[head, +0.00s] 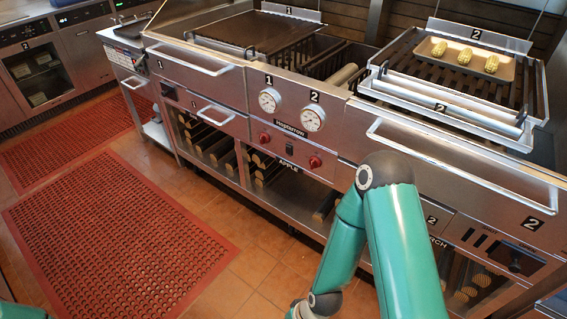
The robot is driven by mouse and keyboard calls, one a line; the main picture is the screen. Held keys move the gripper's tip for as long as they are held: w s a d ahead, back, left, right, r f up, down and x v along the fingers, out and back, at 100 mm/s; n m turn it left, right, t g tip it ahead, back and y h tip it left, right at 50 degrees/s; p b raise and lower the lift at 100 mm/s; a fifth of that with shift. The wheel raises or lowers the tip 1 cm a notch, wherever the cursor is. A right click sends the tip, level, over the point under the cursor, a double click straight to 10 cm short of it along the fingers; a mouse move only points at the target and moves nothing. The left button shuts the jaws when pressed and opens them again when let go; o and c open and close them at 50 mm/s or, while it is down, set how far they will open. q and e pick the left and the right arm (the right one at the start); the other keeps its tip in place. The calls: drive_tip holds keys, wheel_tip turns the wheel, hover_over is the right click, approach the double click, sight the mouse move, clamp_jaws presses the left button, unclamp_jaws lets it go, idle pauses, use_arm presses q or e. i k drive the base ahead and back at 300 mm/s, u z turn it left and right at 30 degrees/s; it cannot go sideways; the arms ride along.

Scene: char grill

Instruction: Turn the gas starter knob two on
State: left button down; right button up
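Two red knobs sit on the steel front panel of the grill, below two round gauges. The left red knob (264,138) is below gauge 1 (269,100). The right red knob (314,161) is below gauge 2 (312,118). I cannot tell from here how far either knob is turned. A teal arm of mine bends in front of the grill, right of the right knob, and runs down out of the picture. A small teal piece shows at the bottom left corner. Neither gripper is in view.
A tray with corn (466,60) rests on the right grill grate. A long bar handle (455,165) juts out at right. A small black switch (290,149) lies between the knobs. Red mats (120,235) cover the floor at left.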

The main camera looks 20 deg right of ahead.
sight(314, 162)
drive_tip(key=u, duration=0.25)
drive_tip(key=i, duration=0.95)
drive_tip(key=z, duration=1.1)
